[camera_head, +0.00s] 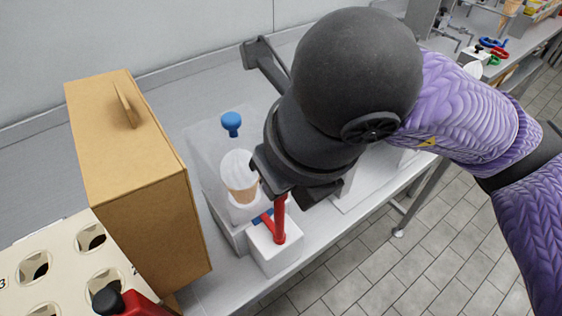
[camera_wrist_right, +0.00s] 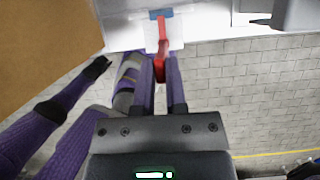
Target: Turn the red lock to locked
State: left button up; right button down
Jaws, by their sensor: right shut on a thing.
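The red lock (camera_head: 279,222) is a red handle on a small white block (camera_head: 277,251) at the table's front edge. A blue piece shows beside its base. My right gripper (camera_head: 298,191) reaches over it from the right, pointing down, and hides the handle's top. In the right wrist view the red handle (camera_wrist_right: 162,42) runs down between the two fingers of my right gripper (camera_wrist_right: 161,82), which is shut on it. A black arm end, apparently my left gripper (camera_wrist_right: 99,67), shows at the left of the wrist view, too small to read its jaws.
A white cone-like swirl (camera_head: 239,176) and a blue knob (camera_head: 231,123) stand just behind the lock. A tall cardboard box (camera_head: 150,200) is to the left, beside a cream tray with holes (camera_head: 65,255). Open floor (camera_head: 400,270) lies in front of the table.

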jog(key=c, duration=0.7)
grip_release()
jog(key=shift+c, duration=0.2)
jog(key=shift+o, duration=0.3)
pick_arm(q)
jog(key=shift+d, duration=0.1)
jog(key=r+p, duration=0.1)
jog(key=w+d+r+p, duration=0.1)
jog(key=shift+w+r+p, duration=0.1)
jog(key=shift+r+p, duration=0.25)
pick_arm(e)
jog(key=v, duration=1)
jog(key=shift+f, duration=0.1)
